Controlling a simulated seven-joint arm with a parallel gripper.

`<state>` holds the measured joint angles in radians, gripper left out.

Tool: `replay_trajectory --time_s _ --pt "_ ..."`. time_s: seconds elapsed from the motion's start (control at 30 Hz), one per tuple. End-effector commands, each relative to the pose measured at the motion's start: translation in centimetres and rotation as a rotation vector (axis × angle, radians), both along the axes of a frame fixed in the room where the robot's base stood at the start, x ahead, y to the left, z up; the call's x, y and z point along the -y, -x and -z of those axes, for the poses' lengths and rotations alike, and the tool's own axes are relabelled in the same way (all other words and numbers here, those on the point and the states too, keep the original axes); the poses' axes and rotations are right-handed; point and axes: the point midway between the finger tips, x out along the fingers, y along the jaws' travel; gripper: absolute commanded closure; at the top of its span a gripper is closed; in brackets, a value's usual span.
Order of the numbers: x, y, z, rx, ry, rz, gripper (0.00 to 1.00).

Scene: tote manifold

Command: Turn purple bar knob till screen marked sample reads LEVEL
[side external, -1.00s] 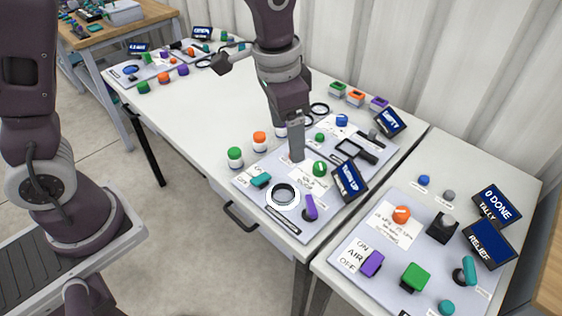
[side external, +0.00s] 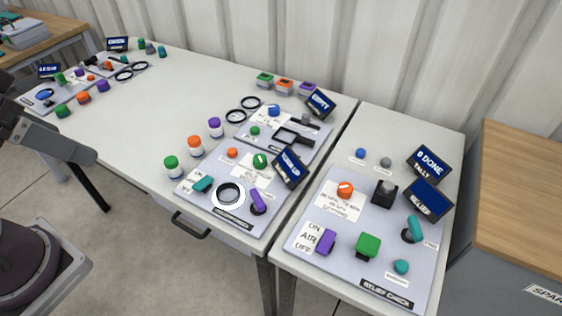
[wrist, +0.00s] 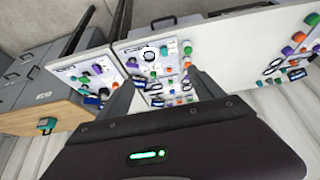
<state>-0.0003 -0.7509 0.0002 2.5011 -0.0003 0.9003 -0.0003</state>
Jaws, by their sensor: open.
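A purple bar knob (side external: 258,200) sits at the front right of the middle panel, beside a white ring with a dark centre. A tilted screen (side external: 288,167) behind it seems to read TURN UP; I cannot make out a sample mark on it. A purple block-shaped control (side external: 326,242) is on the right panel, next to ON AIR OFF. My gripper (wrist: 162,78) is open and empty in the wrist view, with the panels seen small and far off beyond its fingers. In the side view only dark arm parts show at the left edge, clear of the middle panel.
The right panel has a RELIEF screen (side external: 428,198), a 0 DONE tally screen (side external: 430,164) and a green block knob (side external: 368,245). Green, orange and purple capped jars (side external: 194,146) stand left of the middle panel. The white table's left middle is clear.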

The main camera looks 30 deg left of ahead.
Motion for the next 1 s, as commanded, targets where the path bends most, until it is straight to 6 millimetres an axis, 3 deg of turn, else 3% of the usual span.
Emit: replay_trajectory --time_s 0.57,0.67,0.77,0.8,0.9,1.0 --pt "0.0 0.0 0.0 0.0 0.0 0.001 0.24" --pt "0.1 -0.3 -0.1 -0.008 0.009 -0.004 0.39" --pt "1.1 -2.4 -0.5 -0.083 0.089 -0.049 0.59" --pt "1.8 -4.0 -0.6 -0.137 0.141 -0.086 0.62" --pt "3.9 -9.1 0.2 -0.294 0.278 -0.218 0.62" --pt "6.1 -14.5 3.1 -0.45 0.374 -0.377 0.62"
